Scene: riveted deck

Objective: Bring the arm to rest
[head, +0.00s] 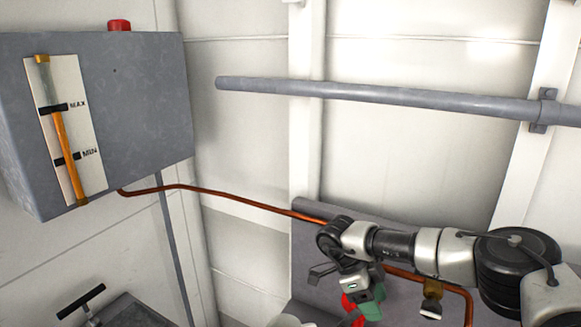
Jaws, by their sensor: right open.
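My right arm comes in from the right edge and reaches across to the lower middle of the head view. Its gripper (356,304) hangs downward at the end of the arm, in front of a grey panel. The jaws are open, and I see nothing held in them. Red and green parts show beside and below the gripper; what they belong to is partly hidden. My left gripper is not in view.
A grey tank (130,110) with a MAX/MIN level gauge (70,130) and red cap (119,25) is at upper left. A copper pipe (235,202) runs behind my arm. A grey wall pipe (380,94) crosses above. A black T-handle (82,301) stands at lower left.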

